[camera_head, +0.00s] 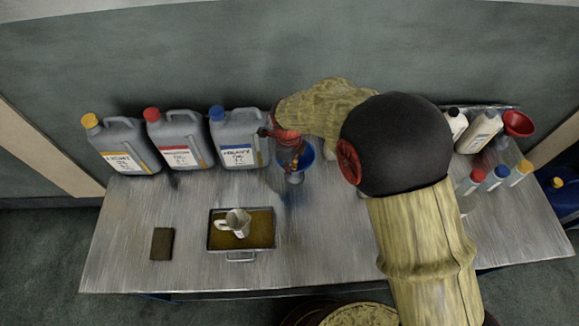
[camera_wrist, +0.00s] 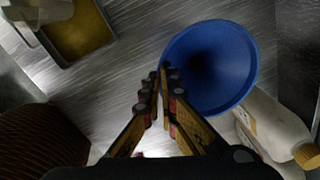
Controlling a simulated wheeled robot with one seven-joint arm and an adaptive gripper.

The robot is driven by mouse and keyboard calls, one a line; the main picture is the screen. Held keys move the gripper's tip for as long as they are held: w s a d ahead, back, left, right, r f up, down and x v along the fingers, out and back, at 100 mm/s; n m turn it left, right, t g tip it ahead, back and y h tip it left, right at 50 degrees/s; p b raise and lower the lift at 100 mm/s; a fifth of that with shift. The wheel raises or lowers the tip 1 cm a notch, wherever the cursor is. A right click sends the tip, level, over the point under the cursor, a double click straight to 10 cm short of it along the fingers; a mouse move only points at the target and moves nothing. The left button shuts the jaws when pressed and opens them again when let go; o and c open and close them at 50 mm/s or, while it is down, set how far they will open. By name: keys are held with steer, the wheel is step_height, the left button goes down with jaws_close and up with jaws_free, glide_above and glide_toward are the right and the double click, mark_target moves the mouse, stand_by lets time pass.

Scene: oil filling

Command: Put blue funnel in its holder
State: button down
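The blue funnel (camera_head: 307,157) is upright, wide mouth up, left of my arm and in front of the back row of jugs. In the wrist view the blue funnel (camera_wrist: 225,62) opens toward the camera. My gripper (camera_wrist: 165,76) has its fingers nearly together at the funnel's left rim and appears shut on that rim. In the head view my gripper (camera_head: 292,158) partly covers the funnel. A red funnel (camera_head: 518,124) sits at the table's right back. My arm hides part of the table, and I cannot make out an empty holder.
Three grey jugs, with yellow, red and blue caps (camera_head: 217,113), stand at the back left. A tray (camera_head: 212,241) with a metal jug (camera_head: 237,222) and a dark block (camera_head: 162,244) lie in front. Several bottles (camera_head: 480,130) stand at the right.

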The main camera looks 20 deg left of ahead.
steer(key=shift+f, duration=0.15)
steer(key=shift+f+b, duration=0.3)
steer(key=shift+f, duration=0.4)
steer(key=c, duration=2)
jaws_free()
steer(key=shift+o, duration=0.2)
steer(key=shift+r, duration=0.1)
step_height(320, 180, up, 12)
steer(key=shift+s, duration=0.25)
